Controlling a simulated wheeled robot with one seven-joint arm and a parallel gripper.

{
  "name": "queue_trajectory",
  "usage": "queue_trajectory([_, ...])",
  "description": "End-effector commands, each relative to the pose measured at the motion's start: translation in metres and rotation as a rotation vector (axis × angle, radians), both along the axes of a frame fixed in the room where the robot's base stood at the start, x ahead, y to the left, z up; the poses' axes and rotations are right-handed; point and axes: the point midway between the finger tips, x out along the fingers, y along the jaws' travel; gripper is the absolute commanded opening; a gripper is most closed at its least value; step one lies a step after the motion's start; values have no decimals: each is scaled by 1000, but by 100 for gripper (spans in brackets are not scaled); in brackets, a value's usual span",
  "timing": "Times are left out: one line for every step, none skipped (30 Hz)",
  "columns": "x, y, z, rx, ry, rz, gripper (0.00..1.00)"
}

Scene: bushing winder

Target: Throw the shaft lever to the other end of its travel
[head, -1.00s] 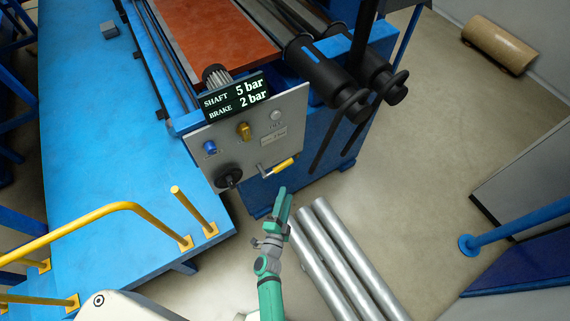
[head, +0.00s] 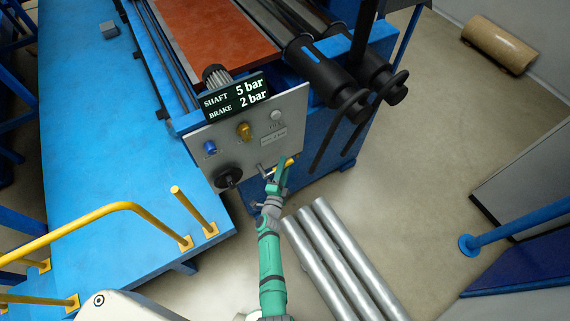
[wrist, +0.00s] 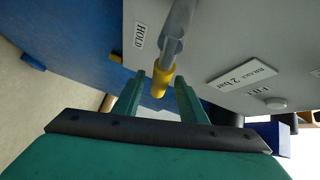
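The shaft lever (head: 290,162) is a grey metal arm with a yellow grip, low on the grey control panel (head: 205,133), pointing right in the head view. In the wrist view its yellow grip (wrist: 161,80) comes down between my fingertips. My gripper (head: 278,177) is at the lever and partly covers it in the head view. In the wrist view my gripper (wrist: 160,92) is open, with a finger on each side of the yellow end and gaps visible. A HOLD label (wrist: 139,36) sits beside the lever.
The display (head: 236,97) reads SHAFT 5 bar, BRAKE 2 bar. A black handwheel (head: 228,177), blue knob (head: 210,148) and yellow knob (head: 243,131) share the panel. Metal tubes (head: 335,255) lie on the floor to the right of my arm. A yellow railing (head: 120,208) stands left.

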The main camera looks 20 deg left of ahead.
Motion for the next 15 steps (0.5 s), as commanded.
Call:
queue_trajectory([5,0,0,-1,1,-1,38])
queue_trajectory([7,0,0,-1,1,-1,38])
queue_trajectory([10,1,0,0,0,-1,38])
queue_trajectory([11,1,0,1,0,-1,38])
queue_trajectory([12,1,0,0,1,-1,38])
queue_trajectory([13,1,0,0,1,-1,38])
queue_trajectory([14,1,-1,-1,1,-1,38])
queue_trajectory([14,1,-1,-1,1,-1,38])
queue_trajectory([14,1,-1,-1,1,0,38])
queue_trajectory([14,1,-1,-1,1,0,38])
queue_trajectory([14,1,-1,-1,1,0,38])
queue_trajectory([14,1,-1,-1,1,0,38])
queue_trajectory([14,1,-1,-1,1,0,38])
queue_trajectory([14,1,-1,-1,1,0,38])
queue_trajectory([14,1,-1,-1,1,0,35])
